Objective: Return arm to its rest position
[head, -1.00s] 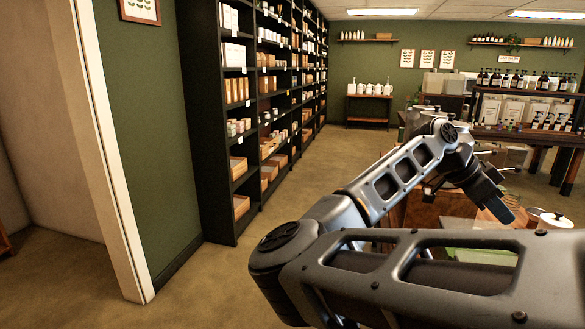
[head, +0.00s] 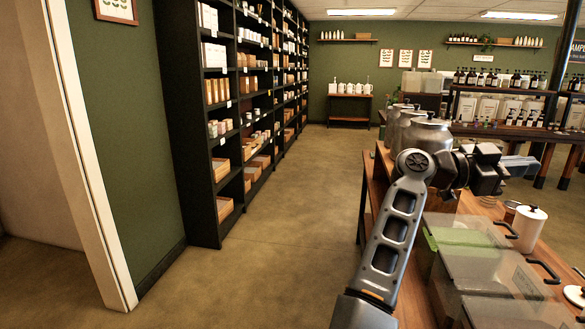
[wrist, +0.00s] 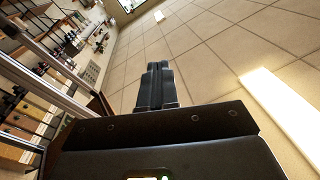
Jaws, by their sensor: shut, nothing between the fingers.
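My gripper (head: 520,167) is at the right of the head view, above the wooden counter, with my arm bent upward below it. In the wrist view its fingers (wrist: 154,85) are together and empty. The wrist view looks up at the tiled ceiling, with the shop tilted at the left. Several metal canisters (head: 424,135) stand on the counter just behind my wrist, partly hidden by it.
A tall black shelf (head: 190,150) with boxes lines the left. The floor (head: 290,240) between is clear.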

